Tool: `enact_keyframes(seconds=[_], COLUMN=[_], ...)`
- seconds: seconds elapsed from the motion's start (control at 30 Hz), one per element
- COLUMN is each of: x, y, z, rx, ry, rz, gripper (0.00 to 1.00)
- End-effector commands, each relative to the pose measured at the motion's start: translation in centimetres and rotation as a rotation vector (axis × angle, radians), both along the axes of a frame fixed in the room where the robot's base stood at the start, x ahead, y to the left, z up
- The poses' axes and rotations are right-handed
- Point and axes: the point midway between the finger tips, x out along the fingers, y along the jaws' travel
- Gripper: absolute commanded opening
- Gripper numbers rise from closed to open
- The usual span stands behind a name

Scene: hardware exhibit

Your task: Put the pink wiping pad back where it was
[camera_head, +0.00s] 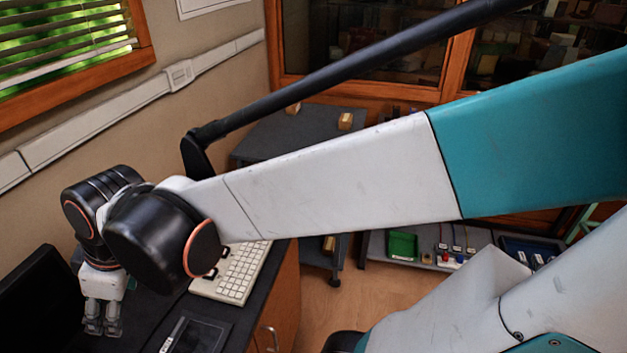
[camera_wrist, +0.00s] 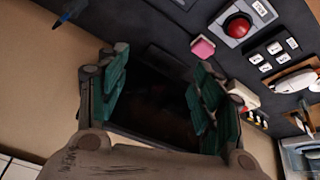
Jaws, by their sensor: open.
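The pink wiping pad (camera_wrist: 203,48) shows in the wrist view as a small pink block on a dark surface, beside a panel with a red button. It lies beyond the right finger of my gripper (camera_wrist: 161,82), apart from it. My gripper's teal-lined fingers are spread wide with no object held between them. In the head view my gripper (camera_head: 103,317) hangs fingers down at the lower left, over or near the dark desk (camera_head: 150,308). I cannot make out the pad in the head view.
A black monitor-like thing (camera_head: 42,302) stands at the left, close to my gripper. A pale keyboard (camera_head: 238,275) and a dark tablet-like device (camera_head: 196,336) lie on the desk. The wrist view shows the red button (camera_wrist: 237,26) and white switches (camera_wrist: 274,48) near the pad.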

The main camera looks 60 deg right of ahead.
Motion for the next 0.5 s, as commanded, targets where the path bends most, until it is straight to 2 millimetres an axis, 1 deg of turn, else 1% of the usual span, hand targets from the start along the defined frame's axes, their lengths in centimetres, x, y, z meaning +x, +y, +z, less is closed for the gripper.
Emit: enact_keyframes(seconds=[0.03,0.2,0.33,0.5], x=[-1.1,-3.6,-5.2,-6.2], y=[-0.9,-3.5,-4.9,-5.9], z=[0.4,1.7,2.2,2.5], rx=[0.010,0.063,0.106,0.144], ry=[-0.017,-0.087,-0.135,-0.173], rz=[-0.072,-0.320,-0.468,-0.572], gripper=[0.61,0.61,0.61,0.61])
